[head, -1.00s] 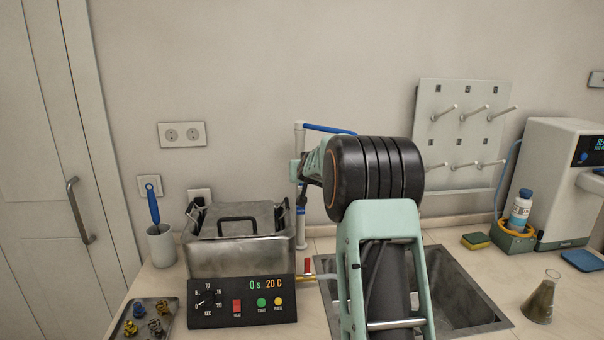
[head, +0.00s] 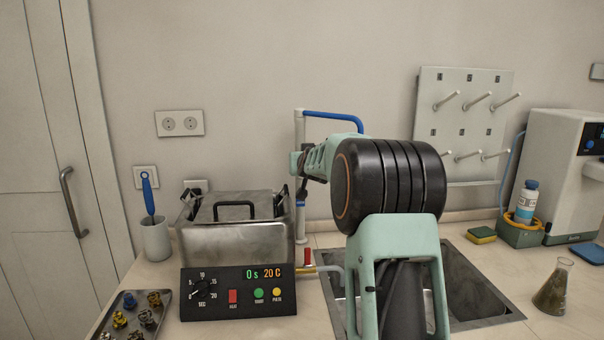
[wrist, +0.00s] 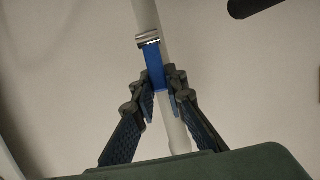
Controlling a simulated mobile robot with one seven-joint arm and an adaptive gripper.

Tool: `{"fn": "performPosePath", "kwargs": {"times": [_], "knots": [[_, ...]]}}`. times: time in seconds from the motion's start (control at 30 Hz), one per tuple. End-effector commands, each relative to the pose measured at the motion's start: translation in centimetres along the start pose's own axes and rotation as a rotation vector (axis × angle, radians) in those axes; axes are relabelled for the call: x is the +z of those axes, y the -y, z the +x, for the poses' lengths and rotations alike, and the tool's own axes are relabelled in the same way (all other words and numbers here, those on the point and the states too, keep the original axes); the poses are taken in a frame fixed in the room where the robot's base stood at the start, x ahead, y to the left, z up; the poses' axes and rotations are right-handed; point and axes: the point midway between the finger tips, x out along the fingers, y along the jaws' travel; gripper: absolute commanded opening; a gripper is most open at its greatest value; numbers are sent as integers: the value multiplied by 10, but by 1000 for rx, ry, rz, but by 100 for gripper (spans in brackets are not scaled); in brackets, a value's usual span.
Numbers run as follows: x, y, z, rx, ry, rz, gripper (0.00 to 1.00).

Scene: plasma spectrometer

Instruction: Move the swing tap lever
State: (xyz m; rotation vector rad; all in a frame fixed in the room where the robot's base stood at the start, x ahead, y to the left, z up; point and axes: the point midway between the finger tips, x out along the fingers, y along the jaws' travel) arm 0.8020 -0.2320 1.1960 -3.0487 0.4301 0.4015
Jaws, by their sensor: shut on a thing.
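The tap is a white upright pipe (head: 300,225) with a blue spout (head: 335,114) bent to the right at its top, behind the sink. In the wrist view, the swing tap lever (wrist: 155,72) is a short blue bar below a silver collar (wrist: 148,38) on the white pipe. My gripper (wrist: 161,98) is shut on the lever, with one finger on each side of it. In the head view, my arm hides most of the gripper, and a small blue part shows on the pipe below it.
A metal bath (head: 235,240) with a control box (head: 238,304) stands left of the tap. A red-handled valve (head: 308,257) juts from it beside the sink (head: 470,275). A pegboard (head: 465,125) hangs to the right. A flask (head: 553,290) stands right of the sink.

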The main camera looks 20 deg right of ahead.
Motion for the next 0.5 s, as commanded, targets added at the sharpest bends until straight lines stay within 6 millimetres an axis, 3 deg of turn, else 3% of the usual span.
{"fn": "performPosePath", "kwargs": {"times": [0.5], "knots": [[4,0,-5,1,-101,-1,0]]}}
